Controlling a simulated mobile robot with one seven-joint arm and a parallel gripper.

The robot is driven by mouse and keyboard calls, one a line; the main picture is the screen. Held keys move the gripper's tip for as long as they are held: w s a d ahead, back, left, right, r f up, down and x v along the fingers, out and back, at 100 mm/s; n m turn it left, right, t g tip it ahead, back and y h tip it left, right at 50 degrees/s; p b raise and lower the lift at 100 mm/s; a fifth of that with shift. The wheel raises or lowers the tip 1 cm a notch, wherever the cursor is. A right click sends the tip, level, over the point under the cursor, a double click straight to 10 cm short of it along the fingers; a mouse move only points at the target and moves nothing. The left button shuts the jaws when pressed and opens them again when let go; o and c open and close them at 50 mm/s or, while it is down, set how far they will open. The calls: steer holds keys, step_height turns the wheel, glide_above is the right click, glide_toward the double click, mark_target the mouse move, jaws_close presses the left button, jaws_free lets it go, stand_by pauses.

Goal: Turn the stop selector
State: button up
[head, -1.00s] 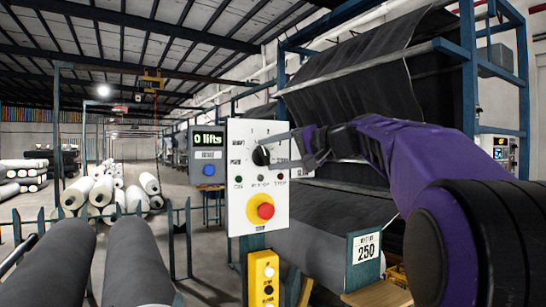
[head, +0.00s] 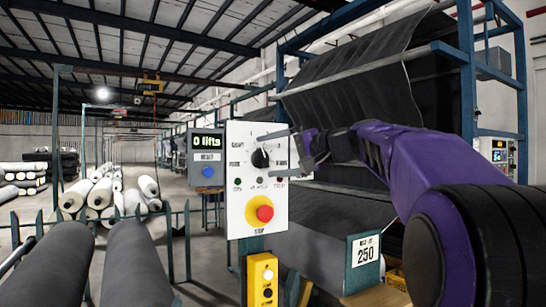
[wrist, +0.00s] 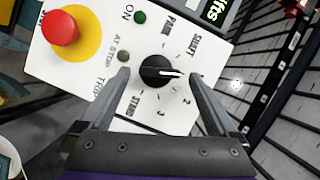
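The stop selector is a round black knob (head: 260,158) with a white pointer line, on a white control panel (head: 240,190). It also shows in the wrist view (wrist: 154,70), where its pointer line faces right, towards the right finger. Printed words and numbers ring the knob; 2 and 3 can be read, and the finger may cover another mark. My gripper (head: 281,147) is at the panel. In the wrist view my gripper (wrist: 160,76) is open, one finger on each side of the knob, with a gap showing on both sides.
A red stop button (head: 264,213) on a yellow disc sits below the knob. A counter (head: 207,142) reading "0 lifts" stands left of the panel. A yellow button box (head: 263,280) hangs below. Grey rolls (head: 137,262) lie at lower left.

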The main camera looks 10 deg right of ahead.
steer(key=v, duration=1.7)
steer(key=shift+d, duration=0.2)
steer(key=shift+r, duration=0.1)
